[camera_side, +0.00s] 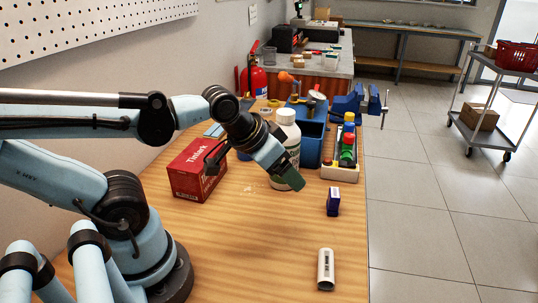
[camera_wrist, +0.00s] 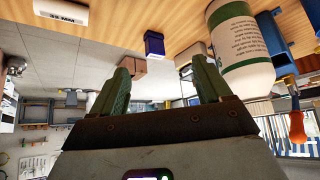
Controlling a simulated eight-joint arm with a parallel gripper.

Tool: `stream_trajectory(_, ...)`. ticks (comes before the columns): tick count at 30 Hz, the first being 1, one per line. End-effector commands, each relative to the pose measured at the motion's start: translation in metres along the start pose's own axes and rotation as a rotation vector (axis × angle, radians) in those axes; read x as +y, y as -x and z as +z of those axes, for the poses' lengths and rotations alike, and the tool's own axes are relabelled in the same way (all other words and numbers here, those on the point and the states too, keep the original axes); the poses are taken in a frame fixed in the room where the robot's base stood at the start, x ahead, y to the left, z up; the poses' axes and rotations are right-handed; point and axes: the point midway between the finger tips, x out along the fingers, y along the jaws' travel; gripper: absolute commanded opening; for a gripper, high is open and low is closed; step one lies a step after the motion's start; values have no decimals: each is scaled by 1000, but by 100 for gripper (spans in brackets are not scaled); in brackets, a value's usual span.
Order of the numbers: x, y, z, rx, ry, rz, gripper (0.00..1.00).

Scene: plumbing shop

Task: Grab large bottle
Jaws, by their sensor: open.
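The large bottle (camera_side: 293,140) is white with a printed label and a white cap, and stands upright on the wooden bench. My gripper (camera_side: 285,178) is in front of it in the side view and hides part of its lower body. In the wrist view, my gripper (camera_wrist: 163,66) shows two green fingers spread apart with nothing between them. The bottle (camera_wrist: 242,50) lies to the right of the fingers there, outside the gap. Whether a finger touches it cannot be told.
A red box (camera_side: 194,172) stands left of the bottle. A blue bin (camera_side: 312,145) and a tray with coloured parts (camera_side: 340,172) are to its right. The bench front-centre is clear.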

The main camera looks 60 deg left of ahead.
Motion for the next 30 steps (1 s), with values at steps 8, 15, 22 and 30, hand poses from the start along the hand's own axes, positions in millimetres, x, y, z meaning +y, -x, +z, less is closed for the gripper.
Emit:
stream_trajectory(8, -22, -3, 0, -33, 22, 58, 78)
stream_trajectory(15, -61, 2, -12, 53, 15, 207, 78)
stream_trajectory(22, -110, 24, -34, 297, -50, 262, 78)
stream_trajectory(30, -153, 54, -47, 529, -144, 210, 78)
